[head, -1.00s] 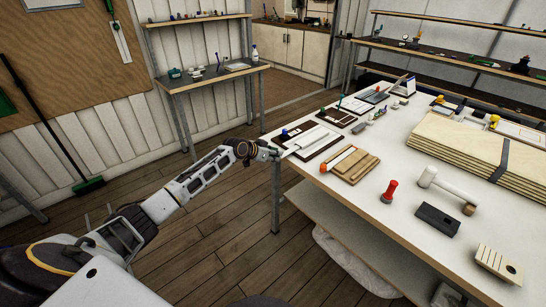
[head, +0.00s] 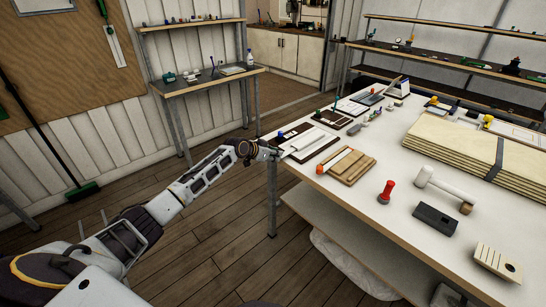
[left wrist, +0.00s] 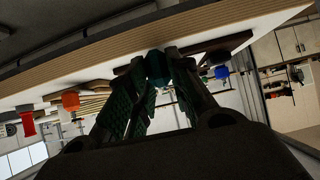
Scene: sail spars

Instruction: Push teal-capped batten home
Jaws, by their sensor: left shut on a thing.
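My left gripper (head: 272,153) is at the near left edge of the bench, beside a dark board with a white sail panel (head: 302,145). In the left wrist view its green-padded fingers (left wrist: 157,75) are shut on the teal cap (left wrist: 157,67) of the batten. The batten's shaft is mostly hidden, and I cannot tell how deep it sits. A blue cap (left wrist: 221,72) stands beside it, apart from the fingers. An orange-ended board (head: 345,164) lies to the right in the head view. My right gripper is not in view.
On the bench top (head: 400,235) are a red-topped peg (head: 386,191), a white mallet (head: 443,188), a dark block (head: 436,218) and a slotted pale block (head: 497,264). Stacked pale panels (head: 458,145) lie at the back right. Bare bench lies along the front edge.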

